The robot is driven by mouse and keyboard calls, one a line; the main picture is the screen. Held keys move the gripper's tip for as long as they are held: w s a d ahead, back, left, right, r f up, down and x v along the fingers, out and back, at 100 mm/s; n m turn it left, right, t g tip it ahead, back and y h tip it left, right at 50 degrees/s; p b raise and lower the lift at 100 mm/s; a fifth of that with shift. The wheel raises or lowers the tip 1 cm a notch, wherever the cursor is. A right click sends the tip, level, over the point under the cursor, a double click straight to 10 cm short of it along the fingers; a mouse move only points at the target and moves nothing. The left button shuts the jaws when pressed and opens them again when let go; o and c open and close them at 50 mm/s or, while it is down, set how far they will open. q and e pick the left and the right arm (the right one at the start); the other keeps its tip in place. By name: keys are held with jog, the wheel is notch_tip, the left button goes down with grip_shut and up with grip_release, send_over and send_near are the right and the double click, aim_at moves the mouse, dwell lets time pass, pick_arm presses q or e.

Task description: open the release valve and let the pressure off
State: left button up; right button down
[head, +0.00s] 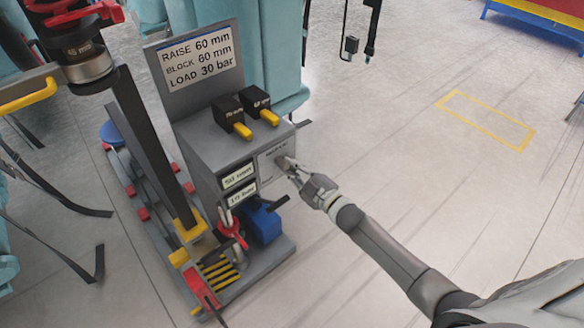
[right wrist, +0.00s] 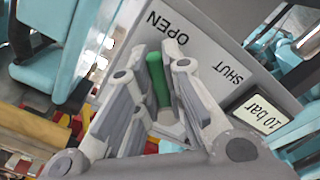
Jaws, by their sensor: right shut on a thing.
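The release valve's green handle (right wrist: 158,82) shows in the right wrist view, on a grey panel (right wrist: 215,45) marked OPEN and SHUT. The handle's tip is beside the word OPEN. My right gripper (right wrist: 156,60) is shut on the handle, with a finger on each side of it. In the head view my right gripper (head: 287,164) is at the right face of the grey control box (head: 205,150) and hides the handle. A pressure display (right wrist: 258,113) reads 10 bar in the wrist view. My left gripper is not in view.
A sign (head: 196,62) reads raise 60 mm, block 60 mm, load 30 bar. Two yellow levers (head: 254,125) stick out from the box top. A blue part (head: 263,222) and a red handle (head: 231,228) sit below. Open floor lies to the right.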

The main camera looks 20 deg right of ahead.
jog(key=c, duration=1.5)
grip_release()
jog(key=shift+s, duration=0.1)
jog(key=v, duration=1.1)
jog(key=shift+s+d, duration=0.15)
jog(key=shift+s, duration=0.25)
